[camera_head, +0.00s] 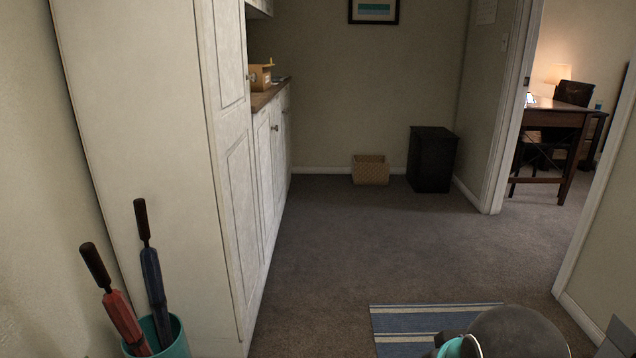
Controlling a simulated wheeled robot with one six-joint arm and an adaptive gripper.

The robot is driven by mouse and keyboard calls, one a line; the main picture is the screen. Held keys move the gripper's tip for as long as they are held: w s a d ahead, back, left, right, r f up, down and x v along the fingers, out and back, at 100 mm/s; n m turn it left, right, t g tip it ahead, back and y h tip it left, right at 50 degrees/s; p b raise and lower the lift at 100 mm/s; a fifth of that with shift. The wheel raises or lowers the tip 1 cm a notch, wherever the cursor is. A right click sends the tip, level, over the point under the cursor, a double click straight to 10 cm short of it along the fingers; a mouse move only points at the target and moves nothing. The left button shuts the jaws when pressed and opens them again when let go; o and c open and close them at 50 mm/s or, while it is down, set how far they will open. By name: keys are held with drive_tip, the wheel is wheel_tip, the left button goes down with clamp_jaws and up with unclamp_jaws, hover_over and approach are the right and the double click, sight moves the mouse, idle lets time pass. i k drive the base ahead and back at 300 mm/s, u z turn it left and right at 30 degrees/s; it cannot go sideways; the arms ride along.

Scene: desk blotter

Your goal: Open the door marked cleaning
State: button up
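A tall white cabinet (150,130) stands at the left, with narrow panelled doors on its right-hand face. Its upper door (229,55) and lower door (240,215) look shut. A low white cabinet (266,170) with a brown countertop continues behind it; its doors also look shut, and a small knob (276,127) shows there. I can read no "cleaning" mark on any door. My gripper is not in view; a rounded dark grey and teal part at the bottom right appears to be my arm.
A teal holder (172,340) with red and blue umbrellas stands by the tall cabinet. A striped rug (400,322) lies in front. A woven basket (370,170) and black bin (431,160) stand at the back wall. The carpet between is clear; an open doorway leads right to a desk (560,118).

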sight(262, 130)
drive_tip(key=z, duration=0.25)
drive_tip(key=i, duration=1.9)
drive_tip(key=u, duration=0.45)
drive_tip(key=i, duration=1.7)
drive_tip(key=u, duration=0.45)
